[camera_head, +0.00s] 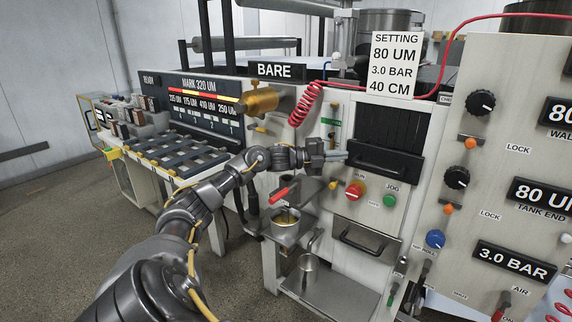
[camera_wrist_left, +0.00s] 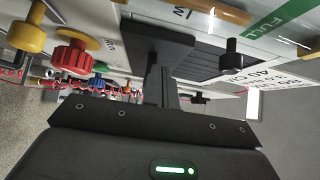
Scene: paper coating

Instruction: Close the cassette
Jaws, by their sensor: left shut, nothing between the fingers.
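The cassette appears to be the dark ribbed unit (camera_head: 388,128) in the front of the pale machine, with a black ledge-like front part (camera_head: 385,161) jutting out below it. In the left wrist view, a dark ribbed panel (camera_wrist_left: 203,62) shows at an angle, with a black knob (camera_wrist_left: 232,58) near it. My left gripper (camera_head: 340,156) is shut and empty, at the left end of the black front part. Whether it touches that part cannot be told. In the left wrist view, its closed fingers (camera_wrist_left: 160,85) point toward a black plate (camera_wrist_left: 158,44). My right gripper is out of view.
A red-handled lever (camera_head: 284,190) and a cup (camera_head: 286,217) lie below my left forearm. A red coiled hose (camera_head: 305,104) hangs above it. A control panel stands right.

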